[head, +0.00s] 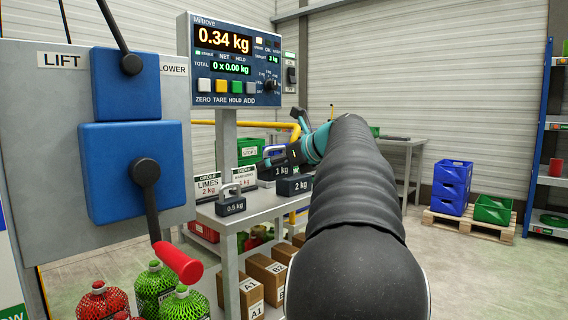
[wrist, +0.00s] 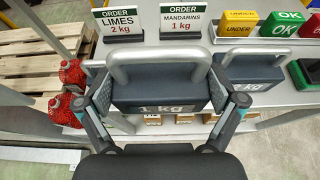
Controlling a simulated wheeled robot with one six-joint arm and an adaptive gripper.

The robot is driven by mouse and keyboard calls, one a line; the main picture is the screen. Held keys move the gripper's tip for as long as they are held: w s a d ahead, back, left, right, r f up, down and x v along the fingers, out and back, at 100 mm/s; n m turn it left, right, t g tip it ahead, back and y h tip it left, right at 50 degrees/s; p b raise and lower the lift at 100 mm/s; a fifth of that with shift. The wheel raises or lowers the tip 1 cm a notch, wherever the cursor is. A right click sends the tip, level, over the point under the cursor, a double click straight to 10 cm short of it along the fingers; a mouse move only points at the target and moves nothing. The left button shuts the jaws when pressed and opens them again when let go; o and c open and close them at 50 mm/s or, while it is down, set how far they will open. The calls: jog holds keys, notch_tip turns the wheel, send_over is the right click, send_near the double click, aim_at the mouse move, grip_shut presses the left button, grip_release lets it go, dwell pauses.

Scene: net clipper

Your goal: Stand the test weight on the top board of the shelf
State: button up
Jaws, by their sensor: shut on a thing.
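My gripper (wrist: 160,108) is shut on a dark grey test weight (wrist: 160,95) marked 1 kg, with one finger at each side of its body. Its light grey loop handle stands up. In the head view the 1 kg weight (head: 281,171) is partly hidden by my arm and the 2 kg weight. I cannot tell whether it touches the grey board below. A 2 kg weight (head: 294,187) and a 0.5 kg weight (head: 231,206) stand on the grey top board (head: 262,211). Another dark weight (wrist: 250,72) is to the right in the wrist view.
Order cards (head: 207,188) stand behind the weights. Cartons (head: 266,270) and net bags are below the board. A scale display (head: 236,62) reads 0.34 kg. A lift panel (head: 90,130) with levers is at left; a blue rack (head: 545,140) and crates (head: 452,187) are at right.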

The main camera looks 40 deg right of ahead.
send_over(263, 202)
notch_tip(263, 202, down, 4)
jog(key=shift+w+d+r, duration=0.1)
jog(key=shift+f+b, duration=0.8)
jog(key=shift+f, duration=1.15)
jog(key=o, duration=1.5)
jog(key=shift+f, duration=0.2)
jog(key=shift+c, duration=0.2)
jog(key=shift+s+r, duration=0.3)
jog(key=shift+s, duration=0.2)
jog(key=a+v, duration=0.1)
jog(key=v, duration=1)
jog(key=shift+d+p, duration=0.3)
jog(key=shift+d, duration=0.2)
